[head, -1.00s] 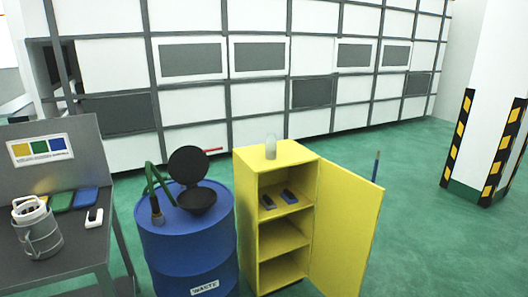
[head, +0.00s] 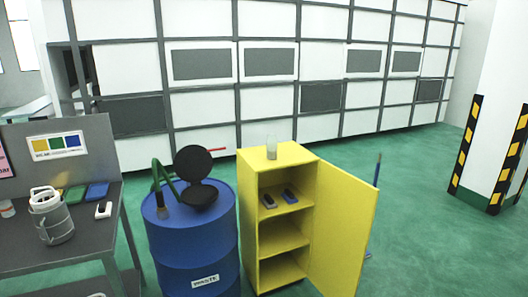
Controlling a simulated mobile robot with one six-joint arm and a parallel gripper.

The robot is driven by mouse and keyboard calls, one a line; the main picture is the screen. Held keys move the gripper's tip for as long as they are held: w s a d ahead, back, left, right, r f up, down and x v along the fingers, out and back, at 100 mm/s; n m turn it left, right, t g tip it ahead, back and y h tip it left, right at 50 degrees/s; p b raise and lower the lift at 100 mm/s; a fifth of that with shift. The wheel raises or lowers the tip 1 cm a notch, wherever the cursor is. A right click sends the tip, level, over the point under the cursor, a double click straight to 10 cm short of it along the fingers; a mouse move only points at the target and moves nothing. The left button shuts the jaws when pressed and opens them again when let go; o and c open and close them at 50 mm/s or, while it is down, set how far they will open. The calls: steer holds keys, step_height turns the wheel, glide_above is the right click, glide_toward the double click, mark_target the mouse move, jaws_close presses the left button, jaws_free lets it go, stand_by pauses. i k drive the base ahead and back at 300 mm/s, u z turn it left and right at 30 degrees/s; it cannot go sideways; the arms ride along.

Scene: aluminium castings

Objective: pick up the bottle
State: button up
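A clear, pale upright vessel (head: 271,147) stands on top of the yellow cabinet, near the middle of its top; it may be a glass or a bottle, and I cannot tell which. A small whitish container with a reddish band (head: 7,209) stands on the grey workbench at the far left edge, partly cut off; it could be a bottle too. My gripper is not in view.
The yellow cabinet (head: 249,200) has its door (head: 340,230) open to the right. A blue waste drum (head: 190,250) with an open black lid stands left of it. The grey bench (head: 85,240) holds a metal jug (head: 54,220).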

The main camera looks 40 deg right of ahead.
mark_target(272, 143)
steer(key=z, duration=0.15)
steer(key=i, duration=0.9)
steer(key=u, duration=0.05)
